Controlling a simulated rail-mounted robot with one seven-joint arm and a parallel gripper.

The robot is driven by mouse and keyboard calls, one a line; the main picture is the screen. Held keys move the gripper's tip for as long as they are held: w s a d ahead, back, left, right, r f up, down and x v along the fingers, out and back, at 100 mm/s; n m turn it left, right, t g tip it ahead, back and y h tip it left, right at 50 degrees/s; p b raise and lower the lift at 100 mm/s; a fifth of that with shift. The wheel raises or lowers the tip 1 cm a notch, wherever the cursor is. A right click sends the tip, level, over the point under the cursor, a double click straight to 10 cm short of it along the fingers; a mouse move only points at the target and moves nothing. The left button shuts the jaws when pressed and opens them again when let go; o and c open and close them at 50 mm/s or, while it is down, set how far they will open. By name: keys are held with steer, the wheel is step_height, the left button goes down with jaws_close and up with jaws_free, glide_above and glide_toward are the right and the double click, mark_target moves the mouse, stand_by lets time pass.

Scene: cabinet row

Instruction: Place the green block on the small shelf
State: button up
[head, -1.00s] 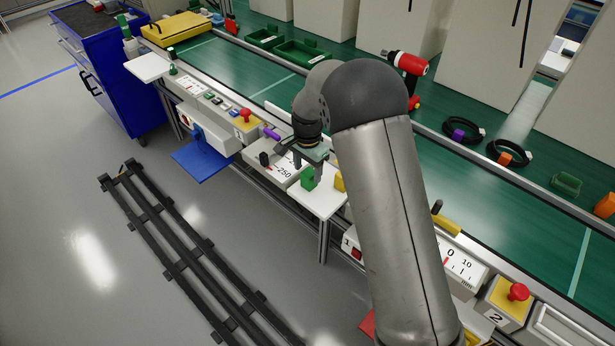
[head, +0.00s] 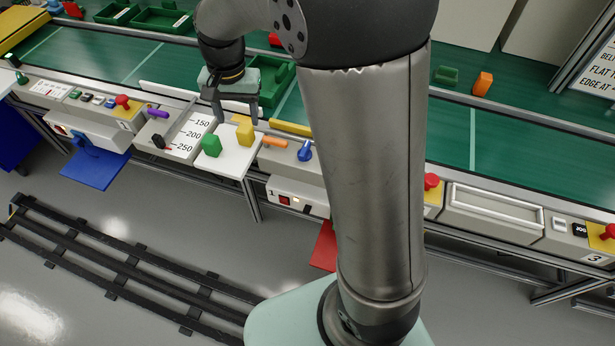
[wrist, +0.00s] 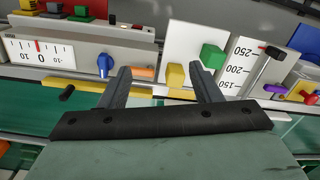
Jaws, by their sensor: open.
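The green block (head: 212,146) rests on the white small shelf (head: 232,164) that juts from the front of the bench, near its left edge. A yellow block (head: 245,131) stands on the same shelf, to the right and further back. In the wrist view the green block (wrist: 213,56) and yellow block (wrist: 175,75) sit on the white shelf (wrist: 184,40). My gripper (head: 236,118) is open and empty, above and behind the shelf. It is apart from the green block; in the wrist view the right fingertip lies between the two blocks.
A grey box with a 150–250 scale (head: 185,138) adjoins the shelf on the left. An orange handle (head: 275,141) and a blue knob (head: 305,151) are on the right. The green belt (head: 130,60) runs behind, with green trays (head: 160,18). Blue (head: 95,168) and red panels hang lower.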

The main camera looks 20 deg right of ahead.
steer(key=s+d+n, duration=0.2)
steer(key=s+d, duration=0.2)
steer(key=s, duration=0.7)
steer(key=s+d+n, duration=0.3)
steer(key=s+d, duration=0.1)
steer(key=s, duration=0.7)
steer(key=shift+d+f, duration=0.15)
steer(key=shift+f, duration=0.2)
